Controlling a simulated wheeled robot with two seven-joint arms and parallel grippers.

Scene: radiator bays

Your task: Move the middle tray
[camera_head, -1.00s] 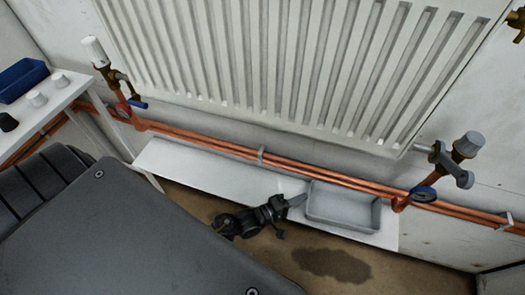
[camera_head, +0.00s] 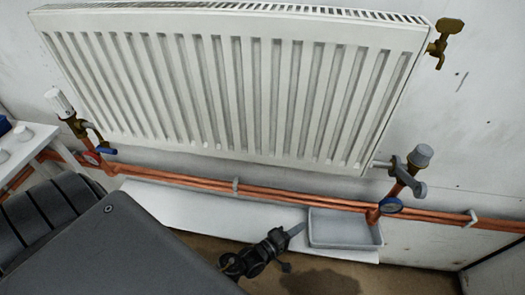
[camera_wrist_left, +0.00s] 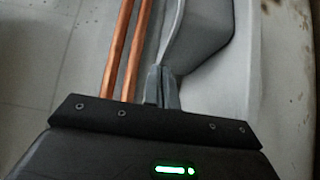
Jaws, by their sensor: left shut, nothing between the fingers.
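A shallow grey tray (camera_head: 344,231) lies at the right end of a long white board (camera_head: 200,208) low along the wall, under the radiator. My left gripper (camera_head: 295,230) is at the tray's left end, its fingers shut and empty, pointing at the tray's side. In the left wrist view the closed fingers (camera_wrist_left: 162,84) meet or nearly meet the narrow end of the grey tray (camera_wrist_left: 205,40); whether they touch is hard to tell. My right gripper is out of view.
Copper pipes (camera_head: 275,197) run just behind and above the board. A valve with a blue handle (camera_head: 391,205) stands close over the tray's right rear. The white radiator (camera_head: 230,95) hangs above. A white table (camera_head: 22,148) with small knobs stands at left.

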